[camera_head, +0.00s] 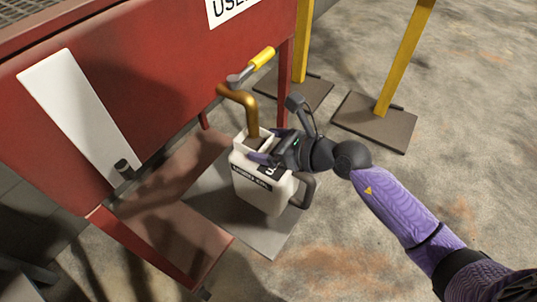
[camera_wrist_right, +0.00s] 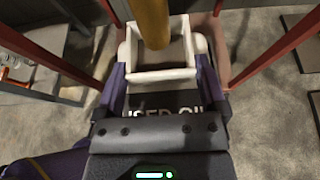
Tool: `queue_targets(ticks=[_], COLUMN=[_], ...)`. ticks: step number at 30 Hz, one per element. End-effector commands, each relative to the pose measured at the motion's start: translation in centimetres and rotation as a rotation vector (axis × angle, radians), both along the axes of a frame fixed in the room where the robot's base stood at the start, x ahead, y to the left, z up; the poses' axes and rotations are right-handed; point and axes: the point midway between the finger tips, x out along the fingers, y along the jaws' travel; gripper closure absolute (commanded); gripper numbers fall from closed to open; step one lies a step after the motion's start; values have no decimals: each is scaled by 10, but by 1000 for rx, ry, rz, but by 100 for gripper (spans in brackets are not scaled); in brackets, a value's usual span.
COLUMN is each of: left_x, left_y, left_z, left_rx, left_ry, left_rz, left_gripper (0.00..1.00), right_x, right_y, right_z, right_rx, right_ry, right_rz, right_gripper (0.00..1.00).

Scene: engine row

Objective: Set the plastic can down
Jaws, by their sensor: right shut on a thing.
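The white plastic can (camera_head: 258,188) has a black label and a dark handle on its right. It hangs or stands over a grey plate (camera_head: 272,243) on the floor; I cannot tell whether its bottom touches. My right gripper (camera_head: 270,148) is shut on the upper part of the can. In the right wrist view the purple fingers (camera_wrist_right: 162,85) lie on either side of the can's open top (camera_wrist_right: 163,75). A brass spout (camera_head: 242,100) comes down over that opening, and its end looks to be at or inside it. My left gripper is out of view.
A red tank (camera_head: 140,75) on legs stands behind and left of the can, with a yellow-handled valve (camera_head: 262,58) above the spout. Yellow posts (camera_head: 405,60) on dark base plates (camera_head: 375,120) stand at the back right. The concrete floor at front right is clear.

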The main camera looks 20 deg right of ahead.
Motion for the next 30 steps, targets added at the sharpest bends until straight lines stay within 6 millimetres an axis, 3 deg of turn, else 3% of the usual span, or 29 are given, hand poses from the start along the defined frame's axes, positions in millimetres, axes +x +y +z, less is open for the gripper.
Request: queue_targets(ticks=[4,14,15,16,24,30], left_x=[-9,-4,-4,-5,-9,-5], left_y=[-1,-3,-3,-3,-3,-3], left_z=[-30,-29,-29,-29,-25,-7], left_rx=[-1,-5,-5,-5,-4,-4], left_ry=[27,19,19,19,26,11], left_rz=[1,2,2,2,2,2], left_gripper=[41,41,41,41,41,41], right_x=[0,0,0,0,0,-27], right_y=[0,0,0,0,0,-21], right_z=[-41,-38,-38,-38,-33,-16], right_rx=[1,0,0,0,0,-4], right_ry=[8,0,0,0,-3,0], right_rz=[1,1,1,1,1,0], right_gripper=[100,100,5,0,0,0])
